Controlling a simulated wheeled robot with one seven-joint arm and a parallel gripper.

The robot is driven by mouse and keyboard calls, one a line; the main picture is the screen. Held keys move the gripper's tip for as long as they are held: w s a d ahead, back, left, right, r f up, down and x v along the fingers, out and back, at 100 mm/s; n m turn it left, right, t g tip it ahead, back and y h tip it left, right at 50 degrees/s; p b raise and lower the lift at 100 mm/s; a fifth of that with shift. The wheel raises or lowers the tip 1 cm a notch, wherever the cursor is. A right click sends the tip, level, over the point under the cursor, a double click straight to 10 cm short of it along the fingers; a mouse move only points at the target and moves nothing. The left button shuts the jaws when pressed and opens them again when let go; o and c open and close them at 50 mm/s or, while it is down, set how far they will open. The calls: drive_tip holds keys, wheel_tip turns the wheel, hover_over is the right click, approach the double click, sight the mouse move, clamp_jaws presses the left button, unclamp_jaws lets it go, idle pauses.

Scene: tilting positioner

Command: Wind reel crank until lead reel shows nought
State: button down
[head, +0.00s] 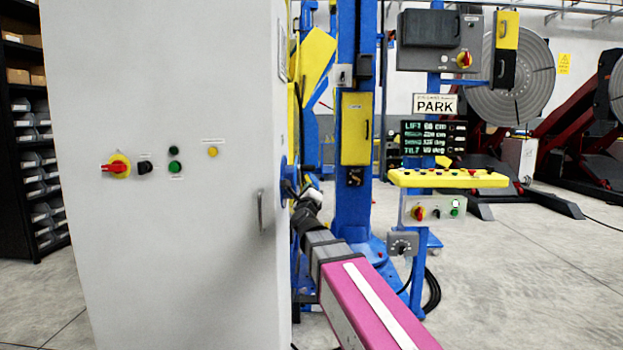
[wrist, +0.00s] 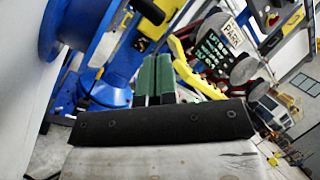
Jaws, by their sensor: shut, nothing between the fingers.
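A blue round flanged part (wrist: 65,25), which looks like the lead reel, is at the upper left of the wrist view, on a pale wall. In the head view only a sliver of blue (head: 284,170) shows at the right edge of the grey cabinet. In the head view my arm reaches to the cabinet's right edge, and the fingers are not clear there.
The tall grey cabinet (head: 170,260) blocks the left. A blue column (head: 355,130) with a yellow box (head: 356,128) stands behind my arm. To the right are a yellow control panel (head: 448,179), a lit readout (head: 434,138) and a PARK sign (head: 435,104).

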wheel_tip(320, 180, down, 6)
drive_tip(key=w+d+f+n, duration=0.1)
drive_tip(key=w+n, duration=0.1)
drive_tip(key=n, duration=1)
drive_tip(key=n+t, duration=0.4)
drive_tip(key=n, duration=0.9)
approach(312, 171)
drive_tip(key=x, duration=0.7)
drive_tip(key=shift+w+d, duration=0.1)
drive_tip(key=shift+w, duration=0.2)
drive_tip(key=shift+r, duration=0.15)
